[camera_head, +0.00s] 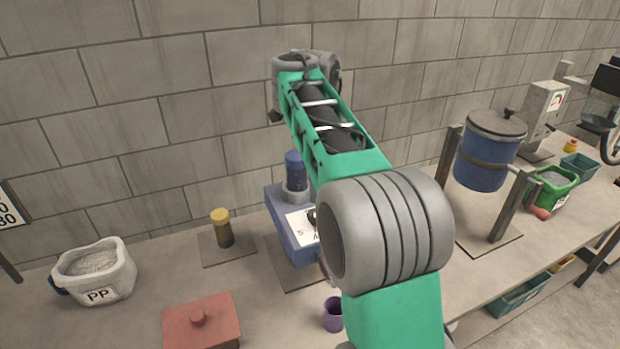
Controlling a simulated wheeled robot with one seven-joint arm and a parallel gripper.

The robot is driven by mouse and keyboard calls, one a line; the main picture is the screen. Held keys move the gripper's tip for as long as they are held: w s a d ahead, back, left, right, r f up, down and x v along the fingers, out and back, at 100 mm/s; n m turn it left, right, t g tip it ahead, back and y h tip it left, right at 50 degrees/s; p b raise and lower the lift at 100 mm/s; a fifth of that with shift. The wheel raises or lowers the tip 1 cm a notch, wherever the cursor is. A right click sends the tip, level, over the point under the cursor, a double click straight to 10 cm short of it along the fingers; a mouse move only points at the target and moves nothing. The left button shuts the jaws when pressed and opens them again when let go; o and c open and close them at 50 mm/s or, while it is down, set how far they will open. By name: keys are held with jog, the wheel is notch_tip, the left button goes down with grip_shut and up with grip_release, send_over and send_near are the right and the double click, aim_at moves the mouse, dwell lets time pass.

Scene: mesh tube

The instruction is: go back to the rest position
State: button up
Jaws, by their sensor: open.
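My green and grey arm rises from the bottom of the head view, bends at a large ribbed grey joint, and reaches up and away to a grey joint near the wall. My gripper's fingers do not show; they are out of sight beyond or behind the arm. The arm covers part of a blue machine (284,234) with a dark blue cap and a white label, standing on the bench (140,309).
A white PP sack (118,279), a yellow-capped jar (222,228), a red lidded box (201,325) and a purple cup (333,314) stand on the bench. At right are a blue drum (485,165) on a stand and a green container (554,188). A block wall (140,140) stands behind.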

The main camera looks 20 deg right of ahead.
jog(key=s+a+f+n+t, duration=0.2)
jog(key=s+a+f+n, duration=0.3)
jog(key=s+n, duration=0.3)
jog(key=s+a+f+n+t, duration=0.2)
jog(key=s+a+f+n, duration=0.3)
jog(key=n, duration=0.9)
jog(key=s+f, duration=0.1)
jog(key=s, duration=0.2)
jog(key=shift+s+a+f, duration=0.15)
jog(key=shift+s, duration=0.05)
